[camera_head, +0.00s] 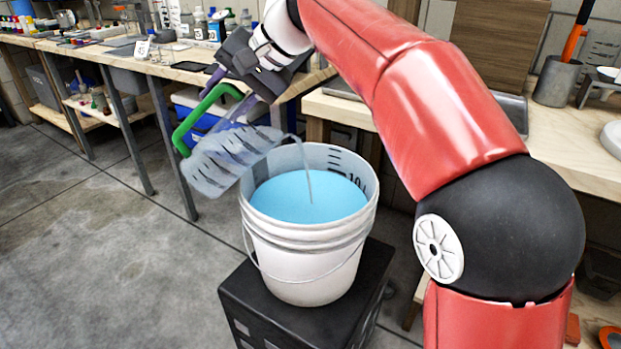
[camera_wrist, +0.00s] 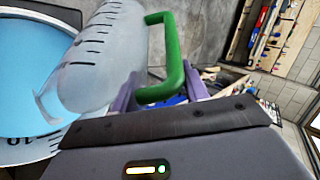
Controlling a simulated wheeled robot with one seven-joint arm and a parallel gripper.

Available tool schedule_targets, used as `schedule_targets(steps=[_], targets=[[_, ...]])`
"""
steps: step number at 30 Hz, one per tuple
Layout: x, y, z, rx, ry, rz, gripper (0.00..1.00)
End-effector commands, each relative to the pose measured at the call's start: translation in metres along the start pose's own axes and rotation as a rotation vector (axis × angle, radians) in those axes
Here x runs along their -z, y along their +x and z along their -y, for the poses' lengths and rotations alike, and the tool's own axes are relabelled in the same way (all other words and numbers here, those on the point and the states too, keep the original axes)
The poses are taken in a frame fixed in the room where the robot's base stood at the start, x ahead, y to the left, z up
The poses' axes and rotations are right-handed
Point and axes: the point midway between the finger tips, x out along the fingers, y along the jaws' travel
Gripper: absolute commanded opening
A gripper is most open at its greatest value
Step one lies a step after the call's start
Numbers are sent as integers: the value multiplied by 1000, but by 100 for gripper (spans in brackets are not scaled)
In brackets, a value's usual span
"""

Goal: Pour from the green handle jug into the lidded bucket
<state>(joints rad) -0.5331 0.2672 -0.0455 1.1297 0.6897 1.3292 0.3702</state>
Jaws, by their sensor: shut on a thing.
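The green handle jug (camera_head: 222,160) is clear with dark marks and is tilted far over, its mouth at the bucket's rim. A thin stream runs from it into the white bucket (camera_head: 305,270), which holds blue liquid and shows no lid. My gripper (camera_head: 228,92), with purple fingers, is shut on the jug's green handle above and left of the bucket. In the wrist view the jug (camera_wrist: 105,60) lies beyond my gripper (camera_wrist: 160,92), with the bucket (camera_wrist: 40,150) at left. The exact finger contact is partly hidden.
The bucket stands on a black crate (camera_head: 300,322). Wooden workbenches (camera_head: 560,130) with bottles and tools run behind and to the right. A blue bin (camera_head: 200,110) is behind the jug. The concrete floor (camera_head: 90,240) at left is clear.

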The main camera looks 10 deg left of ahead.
Motion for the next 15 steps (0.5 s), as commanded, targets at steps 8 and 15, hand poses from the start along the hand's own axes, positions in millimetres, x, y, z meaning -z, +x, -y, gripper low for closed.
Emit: schedule_targets(steps=[8, 15], targets=[[-2, 2, 2, 23, 4, 2, 0], [-4, 5, 2, 39, 8, 5, 0]])
